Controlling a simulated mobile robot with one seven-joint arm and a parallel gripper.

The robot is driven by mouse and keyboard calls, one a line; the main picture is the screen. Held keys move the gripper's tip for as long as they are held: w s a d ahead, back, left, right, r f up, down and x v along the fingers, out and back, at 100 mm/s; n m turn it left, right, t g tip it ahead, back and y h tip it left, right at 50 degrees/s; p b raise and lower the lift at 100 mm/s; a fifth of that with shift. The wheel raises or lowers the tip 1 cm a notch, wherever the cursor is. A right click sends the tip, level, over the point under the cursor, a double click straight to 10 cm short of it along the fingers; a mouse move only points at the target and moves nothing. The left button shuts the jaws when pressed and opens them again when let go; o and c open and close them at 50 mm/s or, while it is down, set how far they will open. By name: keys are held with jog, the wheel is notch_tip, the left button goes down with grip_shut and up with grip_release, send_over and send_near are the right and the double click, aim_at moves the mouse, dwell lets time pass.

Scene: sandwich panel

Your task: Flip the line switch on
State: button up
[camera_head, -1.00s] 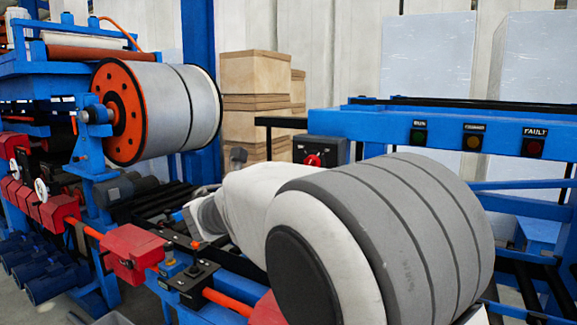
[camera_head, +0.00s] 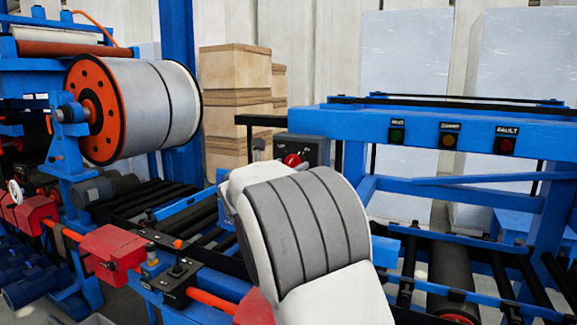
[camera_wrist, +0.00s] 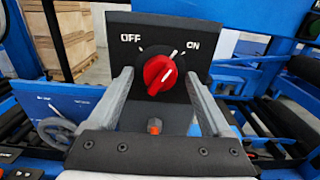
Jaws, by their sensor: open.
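The line switch is a red rotary knob (camera_wrist: 159,75) on a dark plate with OFF marked upper left and ON upper right. A white line on the knob tilts up and to the right, toward the ON side. My gripper (camera_wrist: 156,85) is open in the wrist view, with one grey finger on each side of the knob. I cannot tell whether either finger touches it. In the head view the red knob (camera_head: 292,160) shows on its dark box, just beyond my arm. My arm mostly hides the gripper there.
A blue frame carries indicator lamps, including the one under FAULT (camera_head: 505,145), right of the switch. A large roll with an orange end (camera_head: 90,112) stands left. Red blocks (camera_head: 112,247) and rollers lie below. Wooden crates (camera_head: 235,80) are stacked behind.

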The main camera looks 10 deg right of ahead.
grip_shut()
jog(key=m+b, duration=0.2)
jog(key=b, duration=0.2)
jog(key=shift+f+m, duration=0.2)
jog(key=shift+m, duration=0.2)
jog(key=shift+r, duration=0.15)
grip_release()
jog(key=shift+s+a, duration=0.1)
